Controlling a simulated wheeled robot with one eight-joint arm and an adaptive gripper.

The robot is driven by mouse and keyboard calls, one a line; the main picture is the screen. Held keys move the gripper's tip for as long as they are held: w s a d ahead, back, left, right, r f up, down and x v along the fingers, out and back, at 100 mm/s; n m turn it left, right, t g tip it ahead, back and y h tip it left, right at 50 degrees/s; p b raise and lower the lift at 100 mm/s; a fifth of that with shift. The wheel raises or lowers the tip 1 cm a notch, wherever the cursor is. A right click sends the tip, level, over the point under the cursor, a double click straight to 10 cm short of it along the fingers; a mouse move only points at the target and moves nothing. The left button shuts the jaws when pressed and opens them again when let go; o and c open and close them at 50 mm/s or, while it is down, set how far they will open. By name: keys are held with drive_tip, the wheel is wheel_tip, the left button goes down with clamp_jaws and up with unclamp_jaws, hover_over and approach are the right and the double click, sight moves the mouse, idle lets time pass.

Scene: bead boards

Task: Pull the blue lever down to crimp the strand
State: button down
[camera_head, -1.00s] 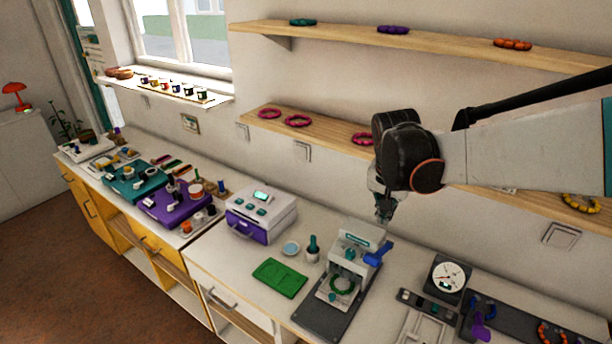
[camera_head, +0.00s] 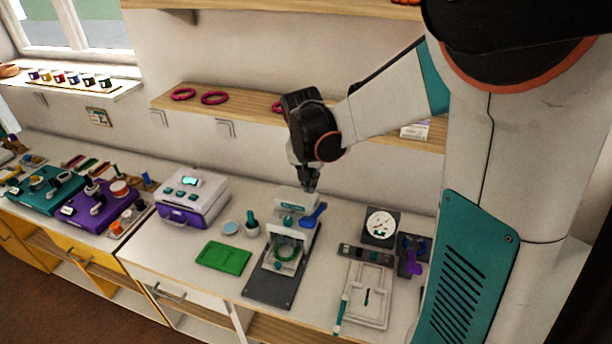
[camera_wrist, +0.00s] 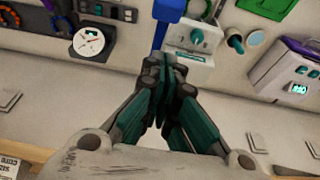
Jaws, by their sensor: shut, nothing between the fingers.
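The crimp press (camera_head: 296,208) stands on the counter on a dark base plate (camera_head: 268,289). Its blue lever (camera_head: 314,215) sticks out from the right side of its head. A green bead strand (camera_head: 286,253) lies in the press below the head. My gripper (camera_head: 305,188) is shut and empty, just above and behind the press head. In the wrist view the shut fingers (camera_wrist: 168,62) point toward the blue lever (camera_wrist: 165,20), close to its narrow arm; I cannot tell whether they touch. The press head (camera_wrist: 192,42) is right beside them.
A purple and white machine (camera_head: 190,197), a green cloth (camera_head: 223,257) and a small cup (camera_head: 251,228) are left of the press. A dial gauge (camera_head: 380,225) and white tray (camera_head: 368,293) are right. A wall shelf (camera_head: 245,116) with bracelets runs behind my arm.

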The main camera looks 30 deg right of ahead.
hover_over(309, 218)
drive_tip(key=w+d, duration=0.2)
wheel_tip(309, 218, down, 5)
drive_tip(key=shift+f+b, duration=0.1)
drive_tip(key=shift+b, duration=0.25)
drive_tip(key=shift+s+a+f, duration=0.25)
drive_tip(key=shift+f, duration=0.35)
drive_tip(key=shift+s+a+f, duration=0.2)
drive_tip(key=shift+a+f, duration=0.05)
drive_tip(key=shift+f, duration=0.3)
drive_tip(key=shift+s+a+f, duration=0.25)
drive_tip(key=shift+f, duration=0.35)
drive_tip(key=shift+s+a+f+b, duration=0.3)
drive_tip(key=shift+f+b, duration=0.15)
drive_tip(key=shift+b, duration=0.25)
drive_tip(key=s+a+f+t+h+b, duration=0.1)
drive_tip(key=s+a+f+b, duration=0.1)
drive_tip(key=f+b, duration=0.6)
drive_tip(key=s+a+f+t+h+b, duration=0.1)
drive_tip(key=s+a+f+b, duration=0.1)
drive_tip(key=f+b, duration=0.6)
drive_tip(key=shift+f, duration=0.2)
